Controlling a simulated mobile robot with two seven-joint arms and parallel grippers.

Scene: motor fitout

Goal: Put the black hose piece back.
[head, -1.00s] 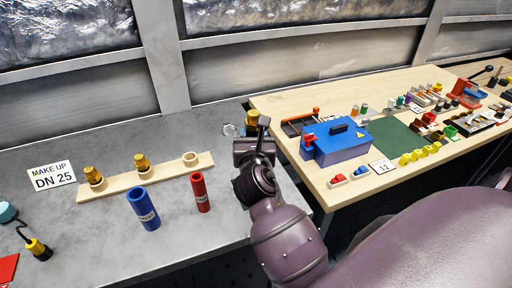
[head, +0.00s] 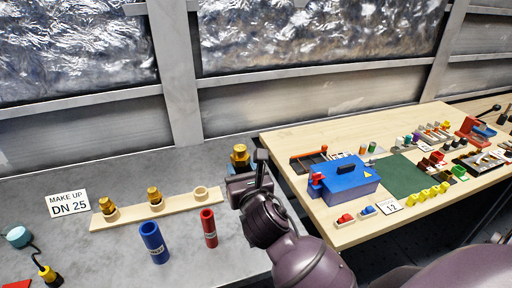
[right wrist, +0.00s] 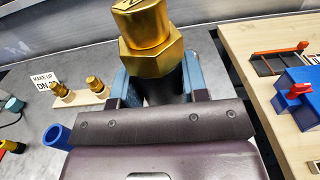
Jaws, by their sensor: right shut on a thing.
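My right gripper (head: 250,176) is shut on a black hose piece (right wrist: 165,84) with a gold hex fitting (right wrist: 150,35) on its top end. The fitting also shows above the jaws in the head view (head: 240,156). The piece looks upright; its lower part is hidden by the gripper. A pale wooden strip (head: 130,214) lies on the grey bench to the left of the gripper. Two of its places hold gold fittings (head: 107,206) (head: 155,197), and the ring (head: 200,193) at its right end is empty. My left gripper is not in view.
A blue tube (head: 153,243) and a red tube (head: 209,228) stand in front of the strip. A "MAKE UP DN 25" card (head: 68,204) is at left. The wooden table (head: 335,223) at right bears a blue box (head: 343,182) and many small parts.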

